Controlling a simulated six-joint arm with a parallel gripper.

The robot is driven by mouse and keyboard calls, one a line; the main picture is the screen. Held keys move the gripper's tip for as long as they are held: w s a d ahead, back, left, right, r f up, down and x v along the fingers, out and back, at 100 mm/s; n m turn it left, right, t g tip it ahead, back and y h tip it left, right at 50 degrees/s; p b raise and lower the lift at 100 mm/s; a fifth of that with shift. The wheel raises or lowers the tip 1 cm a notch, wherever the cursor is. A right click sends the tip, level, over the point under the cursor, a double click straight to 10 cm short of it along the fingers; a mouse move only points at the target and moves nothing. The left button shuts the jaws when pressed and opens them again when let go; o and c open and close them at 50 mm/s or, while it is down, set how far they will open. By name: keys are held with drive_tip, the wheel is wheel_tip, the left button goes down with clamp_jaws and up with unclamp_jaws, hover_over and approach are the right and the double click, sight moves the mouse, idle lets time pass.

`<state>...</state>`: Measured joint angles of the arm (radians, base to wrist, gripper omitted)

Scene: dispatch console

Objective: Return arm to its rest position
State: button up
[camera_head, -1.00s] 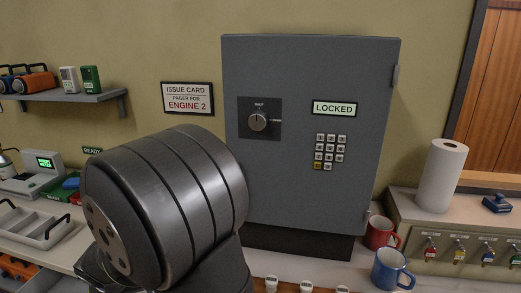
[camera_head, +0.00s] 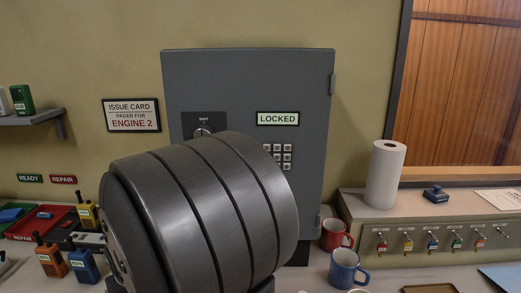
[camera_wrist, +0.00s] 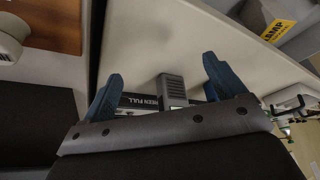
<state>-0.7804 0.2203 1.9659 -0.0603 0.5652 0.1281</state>
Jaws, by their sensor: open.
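My gripper (camera_wrist: 162,70) shows in the wrist view, with two blue fingers spread apart and open. A grey blocky part (camera_wrist: 172,86) shows in the gap between them, beside a dark strip lettered "...EEN FULL"; I cannot tell how far it is from the fingers. In the head view my own large dark arm link fills the lower middle, and my gripper is out of sight there. The link hides the lower left of a grey cabinet (camera_head: 310,90), most of its dial (camera_head: 203,132) and part of its keypad (camera_head: 287,155). The cabinet's sign (camera_head: 278,118) reads LOCKED.
A red mug (camera_head: 335,236) and a blue mug (camera_head: 345,268) stand right of the link. A paper roll (camera_head: 385,175) stands on a ledge with several keys below. Radios, orange (camera_head: 51,262), blue (camera_head: 83,267) and yellow (camera_head: 87,213), stand at left near a red tray (camera_head: 62,213).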

drive_tip(key=shift+w+d+r, duration=0.15)
drive_tip(key=shift+w+d, duration=0.15)
drive_tip(key=shift+d, duration=0.35)
drive_tip(key=shift+w+d+r, duration=0.2)
drive_tip(key=shift+w+d, duration=0.05)
drive_tip(key=shift+d, duration=0.45)
drive_tip(key=shift+w+d+r, duration=0.15)
drive_tip(key=shift+w+d, duration=0.15)
drive_tip(key=shift+d, duration=0.35)
drive_tip(key=shift+o, duration=1.3)
